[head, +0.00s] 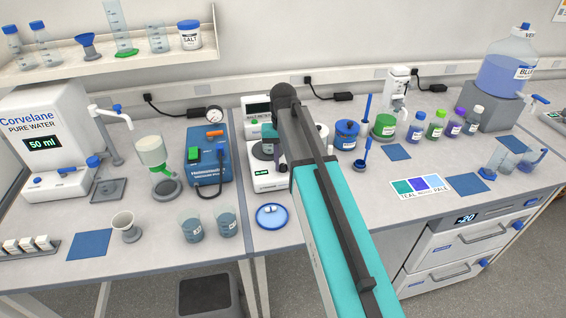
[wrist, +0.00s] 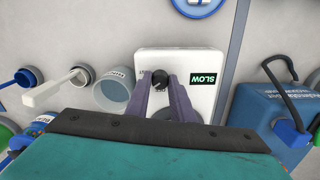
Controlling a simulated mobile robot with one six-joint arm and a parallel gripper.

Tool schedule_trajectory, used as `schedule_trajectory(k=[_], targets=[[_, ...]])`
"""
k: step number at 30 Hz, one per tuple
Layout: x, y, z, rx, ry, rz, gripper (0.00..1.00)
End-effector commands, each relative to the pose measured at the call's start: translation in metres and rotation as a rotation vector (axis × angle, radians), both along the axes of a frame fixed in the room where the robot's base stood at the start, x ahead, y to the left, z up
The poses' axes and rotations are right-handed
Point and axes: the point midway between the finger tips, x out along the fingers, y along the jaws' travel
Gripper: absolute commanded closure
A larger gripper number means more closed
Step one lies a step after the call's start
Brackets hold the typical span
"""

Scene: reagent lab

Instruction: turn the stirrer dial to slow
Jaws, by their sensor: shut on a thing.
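The stirrer (wrist: 207,58) is a white box whose display (wrist: 202,78) reads SLOW in green letters. Its black dial (wrist: 160,76) sits beside the display in the wrist view. My gripper (wrist: 160,80) has its two grey-purple fingers on either side of the dial, shut on it. In the head view the stirrer (head: 262,183) stands near the middle of the bench.
The blue vacuum pump (head: 208,155) stands close to the left of the stirrer. A blue dish (head: 271,216) lies in front of it. Two beakers (head: 192,228) stand at the front left. Blue and green tubs (head: 347,134) and bottles stand to the right.

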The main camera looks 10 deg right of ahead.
Motion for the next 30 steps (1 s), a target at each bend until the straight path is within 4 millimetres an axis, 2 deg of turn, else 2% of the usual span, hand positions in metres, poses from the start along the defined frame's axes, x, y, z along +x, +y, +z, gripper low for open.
schedule_trajectory(k=[9, 21, 22, 24, 25, 30], targets=[[0.0012, 0.0000, 0.0009, 0.000, -0.004, -0.095, 1.00], [0.0014, 0.0000, 0.0010, 0.000, -0.005, -0.102, 1.00], [0.0014, 0.0000, 0.0010, 0.000, -0.005, -0.101, 0.76], [0.0012, 0.0000, 0.0009, 0.000, -0.004, -0.101, 0.64], [0.0012, 0.0000, 0.0009, 0.000, -0.004, -0.101, 0.60], [0.0007, 0.0000, 0.0005, 0.000, -0.002, -0.101, 0.60]])
